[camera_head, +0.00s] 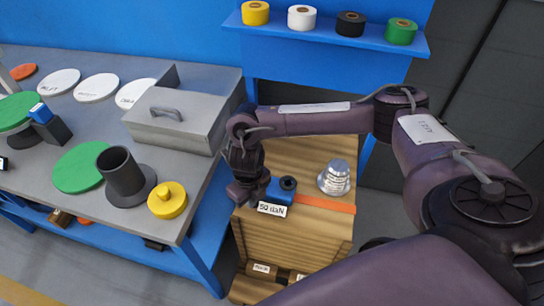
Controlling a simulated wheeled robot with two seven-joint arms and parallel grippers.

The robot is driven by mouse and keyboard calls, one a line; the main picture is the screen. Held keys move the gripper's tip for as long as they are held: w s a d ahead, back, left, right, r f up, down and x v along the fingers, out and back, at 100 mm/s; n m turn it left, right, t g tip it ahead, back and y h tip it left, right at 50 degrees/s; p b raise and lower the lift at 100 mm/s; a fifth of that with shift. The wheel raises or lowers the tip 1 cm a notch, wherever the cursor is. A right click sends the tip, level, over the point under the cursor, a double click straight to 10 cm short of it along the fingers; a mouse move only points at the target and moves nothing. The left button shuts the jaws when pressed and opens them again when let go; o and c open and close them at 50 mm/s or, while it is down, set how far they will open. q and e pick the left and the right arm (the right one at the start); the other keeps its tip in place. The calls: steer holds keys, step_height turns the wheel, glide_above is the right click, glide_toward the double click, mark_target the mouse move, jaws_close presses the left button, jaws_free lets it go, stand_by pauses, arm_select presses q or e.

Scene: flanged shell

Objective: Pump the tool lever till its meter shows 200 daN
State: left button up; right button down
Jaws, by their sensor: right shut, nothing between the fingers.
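The blue tool (282,190) sits on top of a wooden crate (300,235), with a dark round part on it. Its white meter label (271,209) appears to read 50 daN. An orange strap (325,204) lies across the crate top and runs right from the tool. My right gripper (246,192) points down at the tool's left side, shut and holding nothing. I cannot tell whether it touches the tool. The tool's lever is not clearly distinguishable; the dark gripper covers that side. My left gripper is not in view.
A silver labelled container (335,178) stands on the crate right of the tool. The grey workbench (60,185) at left holds a grey toolbox (178,120), a dark flanged cylinder (122,172) and a yellow knobbed disc (167,200). A blue shelf (325,40) with tape rolls is behind.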

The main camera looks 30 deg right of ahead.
step_height(320, 180, up, 8)
steer(key=d+p, duration=0.1)
steer(key=p, duration=0.5)
steer(key=shift+w+p, duration=0.3)
steer(key=shift+w, duration=0.05)
stand_by(0.6)
steer(key=f+b, duration=0.1)
steer(key=w+d+b, duration=0.1)
steer(key=f+b, duration=0.1)
steer(key=shift+w+d+f, duration=0.25)
steer(key=shift+d+f, duration=0.1)
steer(key=shift+w+d+r, duration=0.1)
